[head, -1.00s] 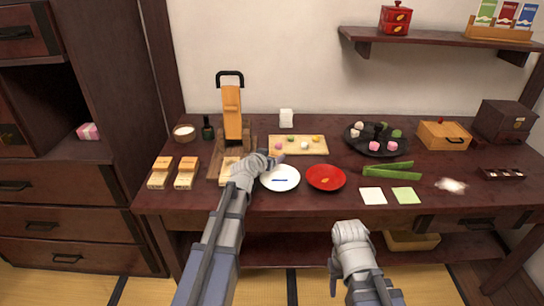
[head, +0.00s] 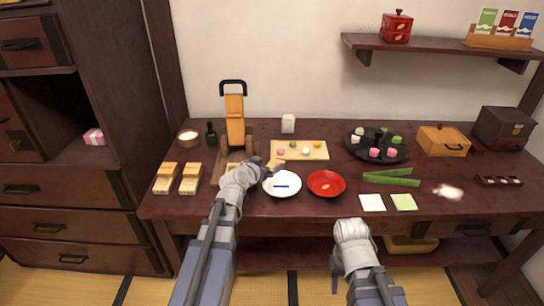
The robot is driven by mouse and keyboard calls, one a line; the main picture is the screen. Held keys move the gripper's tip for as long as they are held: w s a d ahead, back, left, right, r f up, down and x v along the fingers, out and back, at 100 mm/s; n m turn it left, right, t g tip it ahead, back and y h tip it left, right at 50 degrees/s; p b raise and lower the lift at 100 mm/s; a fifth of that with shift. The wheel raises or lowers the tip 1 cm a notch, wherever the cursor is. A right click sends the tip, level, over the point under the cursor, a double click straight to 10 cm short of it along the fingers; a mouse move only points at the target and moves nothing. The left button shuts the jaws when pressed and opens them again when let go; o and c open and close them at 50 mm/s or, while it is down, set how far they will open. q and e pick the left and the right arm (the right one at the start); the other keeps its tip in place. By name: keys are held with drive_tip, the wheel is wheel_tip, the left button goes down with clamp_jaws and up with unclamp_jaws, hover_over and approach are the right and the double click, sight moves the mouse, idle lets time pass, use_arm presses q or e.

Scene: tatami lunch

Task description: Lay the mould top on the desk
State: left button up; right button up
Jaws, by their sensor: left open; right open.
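A small orange-tan wooden piece (head: 275,163), which looks like the mould top, sits just beyond the fingertips of my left gripper (head: 264,170), near the front left corner of the light wooden board. It is small and partly hidden, so I cannot tell whether the fingers touch it. My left gripper is open, above the desk (head: 330,211) between the wooden press (head: 235,120) and the white plate (head: 282,191). A pale block (head: 234,168) at the press base is mostly hidden behind my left gripper. My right gripper (head: 337,283) is open and empty in front of the desk.
Two wooden moulds (head: 165,185) (head: 190,185) stand at the desk's left. The light board (head: 314,151) holds several small sweets. A red plate (head: 326,190), green bamboo pieces (head: 392,182) and a black tray (head: 375,158) lie further right. The front middle edge is clear.

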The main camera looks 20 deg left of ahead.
use_arm(q)
drive_tip(key=p+v, duration=0.1)
drive_tip(key=v, duration=0.4)
